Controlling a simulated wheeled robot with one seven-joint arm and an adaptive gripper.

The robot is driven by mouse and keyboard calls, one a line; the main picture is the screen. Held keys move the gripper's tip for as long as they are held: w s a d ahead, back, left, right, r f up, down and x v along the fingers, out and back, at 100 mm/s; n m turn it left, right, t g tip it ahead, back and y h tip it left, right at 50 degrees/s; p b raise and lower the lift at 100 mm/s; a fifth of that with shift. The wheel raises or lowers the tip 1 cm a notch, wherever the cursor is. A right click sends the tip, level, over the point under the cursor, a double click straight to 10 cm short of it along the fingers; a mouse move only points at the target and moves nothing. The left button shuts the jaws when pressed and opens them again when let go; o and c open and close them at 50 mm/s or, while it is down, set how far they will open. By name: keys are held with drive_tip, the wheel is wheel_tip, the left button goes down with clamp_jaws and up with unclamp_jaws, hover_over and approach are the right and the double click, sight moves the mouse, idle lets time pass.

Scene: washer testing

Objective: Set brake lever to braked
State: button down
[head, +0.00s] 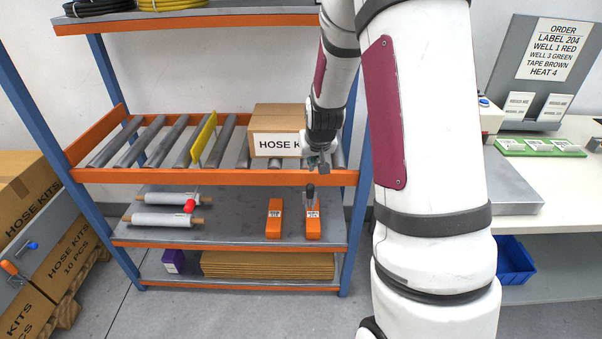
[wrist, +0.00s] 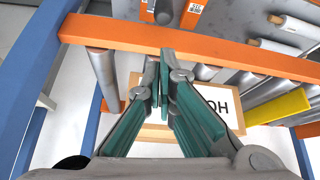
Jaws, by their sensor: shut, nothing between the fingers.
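My gripper (head: 318,162) is shut and empty, at the front orange rail of the roller shelf, beside the right end of the HOSE K… carton. In the wrist view its fingertips (wrist: 160,58) are together over the rail. Just below it in the head view, a dark upright handle (head: 310,191) rises at an orange labelled piece (head: 313,222) on the middle shelf. The handle also shows at the top of the wrist view (wrist: 164,12), apart from the fingertips. I cannot tell whether this handle is the brake lever; no braked mark is readable.
A second orange piece (head: 274,218) stands to the left. The carton (head: 278,132) and a yellow plate (head: 203,137) are on the rollers. A blue post (head: 360,190) stands right of the handle.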

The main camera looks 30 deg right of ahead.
idle(0.3)
hover_over(310, 196)
drive_tip(key=w+d, duration=0.2)
drive_tip(key=w, duration=0.1)
drive_tip(key=f, duration=0.8)
drive_tip(key=shift+w+d+f+b, duration=0.1)
drive_tip(key=shift+w+f+b, duration=0.1)
drive_tip(key=shift+f+b, duration=0.15)
drive_tip(key=shift+s+a+r+t+b, duration=0.1)
drive_tip(key=shift+s+a+t+b, duration=0.25)
drive_tip(key=shift+b, duration=0.3)
